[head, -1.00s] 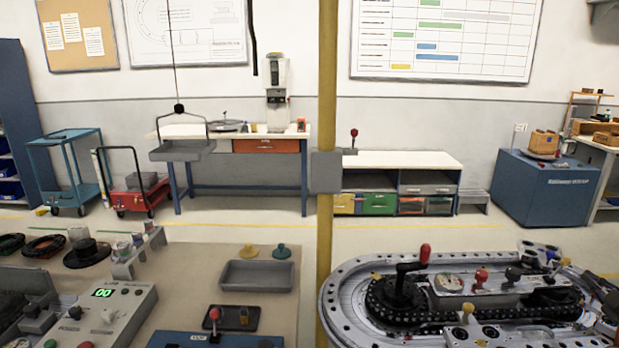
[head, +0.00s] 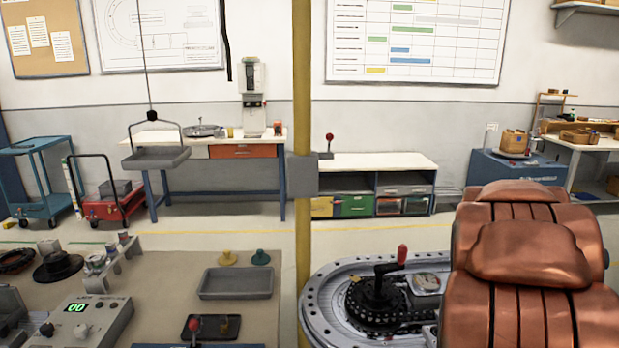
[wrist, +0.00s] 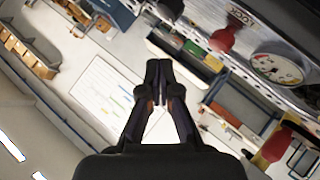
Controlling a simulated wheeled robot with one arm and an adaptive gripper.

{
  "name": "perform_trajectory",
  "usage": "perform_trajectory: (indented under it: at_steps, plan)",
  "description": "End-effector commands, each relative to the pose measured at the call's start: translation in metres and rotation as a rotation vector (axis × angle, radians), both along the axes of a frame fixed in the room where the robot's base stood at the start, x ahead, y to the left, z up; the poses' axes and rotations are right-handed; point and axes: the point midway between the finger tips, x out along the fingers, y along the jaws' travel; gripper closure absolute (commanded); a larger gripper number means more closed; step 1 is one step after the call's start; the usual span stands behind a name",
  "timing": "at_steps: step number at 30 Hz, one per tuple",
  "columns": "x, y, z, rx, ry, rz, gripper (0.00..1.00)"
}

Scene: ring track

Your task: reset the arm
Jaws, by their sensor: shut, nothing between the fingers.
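My gripper (wrist: 158,70) shows in the wrist view, with its two dark fingers together and nothing between them. That part covers much of the ring track (head: 325,290). The track's left end, with a red-handled crank (head: 385,270), stays visible. In the wrist view, a red knob (wrist: 225,40) and a round gauge (wrist: 277,68) lie right of the fingers; I cannot tell how far away they are.
A yellow post (head: 303,100) stands at the centre. A bench with a control box (head: 85,320) and a grey tray (head: 236,283) is at the lower left. A hanging tray (head: 155,158), carts and a workbench line the back wall. Floor is clear between.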

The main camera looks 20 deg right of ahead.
Motion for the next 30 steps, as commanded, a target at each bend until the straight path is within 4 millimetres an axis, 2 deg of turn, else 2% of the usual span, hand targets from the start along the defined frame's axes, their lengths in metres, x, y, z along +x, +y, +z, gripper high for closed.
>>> perform_trajectory:
  at_steps: [1,7,14,20,24,27,30]
  plan:
    - [0.001,0.021,0.000,0.031,0.010,-0.008,1.00]
    - [-0.014,0.100,-0.018,0.189,0.084,-0.065,1.00]
    - [-0.049,0.202,-0.043,0.381,0.210,-0.095,1.00]
    - [-0.098,0.294,-0.063,0.545,0.361,-0.090,1.00]
    - [-0.143,0.355,-0.072,0.644,0.492,-0.072,1.00]
    - [-0.179,0.392,-0.077,0.703,0.596,-0.056,1.00]
    - [-0.210,0.420,-0.079,0.745,0.685,-0.039,1.00]
